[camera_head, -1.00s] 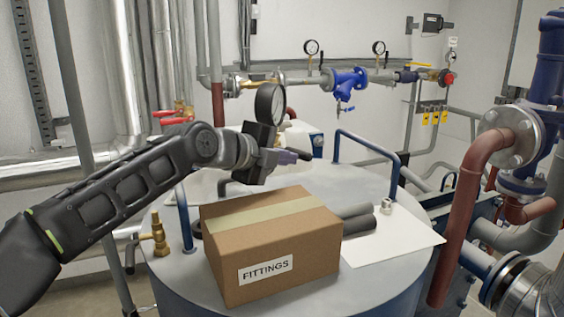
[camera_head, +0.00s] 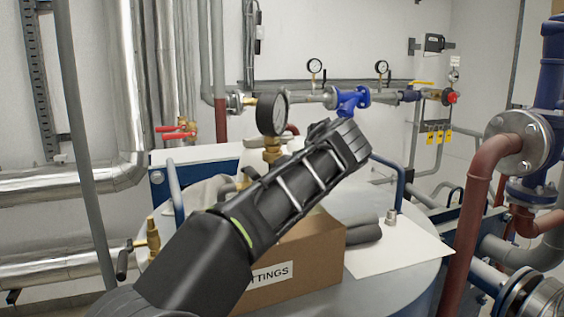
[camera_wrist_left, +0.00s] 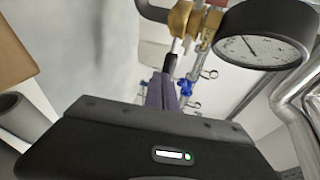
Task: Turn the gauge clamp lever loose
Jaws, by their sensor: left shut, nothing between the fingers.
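The gauge (camera_head: 272,114) has a dark round case and stands on a brass fitting (camera_head: 271,153) above the tank in the head view. In the left wrist view the gauge (camera_wrist_left: 262,36) is at the upper right, with the brass fitting (camera_wrist_left: 184,24) beside it. A thin dark and pale lever-like piece (camera_wrist_left: 175,57) hangs from the brass. My left gripper (camera_wrist_left: 162,84) is shut and empty, its purple fingers close to that piece; I cannot tell whether they touch.
A cardboard box (camera_head: 318,252) marked FITTINGS sits on the tank top (camera_head: 370,283), partly behind my forearm. Dark tubes (camera_head: 364,232) and a white sheet (camera_head: 398,250) lie to its right. A blue rail (camera_head: 398,187) rises at the tank's right.

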